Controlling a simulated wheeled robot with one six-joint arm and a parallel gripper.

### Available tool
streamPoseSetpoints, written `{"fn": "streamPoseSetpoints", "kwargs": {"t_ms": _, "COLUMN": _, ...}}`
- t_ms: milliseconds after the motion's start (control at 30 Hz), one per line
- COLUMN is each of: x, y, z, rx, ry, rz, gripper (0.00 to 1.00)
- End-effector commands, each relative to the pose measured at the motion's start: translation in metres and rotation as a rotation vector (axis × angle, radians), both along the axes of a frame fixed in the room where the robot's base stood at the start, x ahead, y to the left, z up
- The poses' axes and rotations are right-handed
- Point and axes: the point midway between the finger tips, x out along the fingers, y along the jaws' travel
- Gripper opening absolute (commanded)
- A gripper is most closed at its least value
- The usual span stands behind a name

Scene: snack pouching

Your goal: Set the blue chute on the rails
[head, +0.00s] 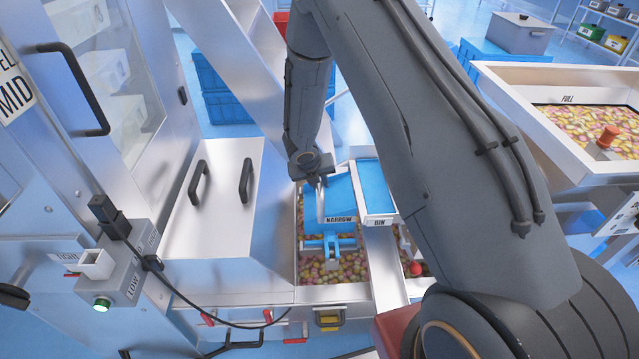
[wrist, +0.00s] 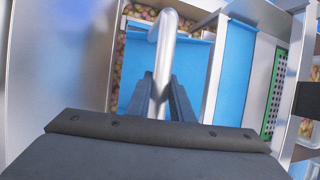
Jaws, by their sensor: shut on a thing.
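The blue chute (head: 342,193), with a label reading NARROW at its front edge, is over a bin of candies (head: 340,268) in the head view. My gripper (head: 319,183) is at its left side, largely hidden by my own wrist. In the wrist view my gripper (wrist: 161,98) is shut on a bent silver handle (wrist: 163,45), and the blue surface of the chute (wrist: 192,62) lies beneath it. I cannot tell whether the chute rests on rails. A blue bracket (head: 330,243) shows below its front edge.
A second blue panel (head: 374,180) labelled BIN, with a metal frame, is just right of the chute. A metal cover with two black handles (head: 222,205) lies to the left. A candy hopper (head: 565,122) stands at the right. A black cable hangs across the front left.

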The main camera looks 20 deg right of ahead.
Motion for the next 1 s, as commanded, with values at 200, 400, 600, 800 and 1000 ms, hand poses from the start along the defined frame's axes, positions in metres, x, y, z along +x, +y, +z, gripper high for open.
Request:
{"fn": "streamPoseSetpoints", "kwargs": {"t_ms": 200, "x": 0.002, "y": 0.0, "z": -0.003, "rx": 0.0, "ry": -0.003, "rz": 0.0, "gripper": 0.0}}
{"fn": "streamPoseSetpoints", "kwargs": {"t_ms": 400, "x": 0.002, "y": 0.0, "z": -0.007, "rx": 0.0, "ry": -0.003, "rz": 0.0, "gripper": 0.0}}
{"fn": "streamPoseSetpoints", "kwargs": {"t_ms": 600, "x": 0.001, "y": 0.0, "z": -0.011, "rx": -0.001, "ry": -0.003, "rz": 0.001, "gripper": 0.0}}
{"fn": "streamPoseSetpoints", "kwargs": {"t_ms": 800, "x": 0.001, "y": 0.0, "z": -0.011, "rx": 0.0, "ry": -0.002, "rz": 0.0, "gripper": 0.42}}
{"fn": "streamPoseSetpoints", "kwargs": {"t_ms": 1000, "x": 0.0, "y": 0.0, "z": -0.012, "rx": 0.0, "ry": -0.001, "rz": 0.0, "gripper": 0.42}}
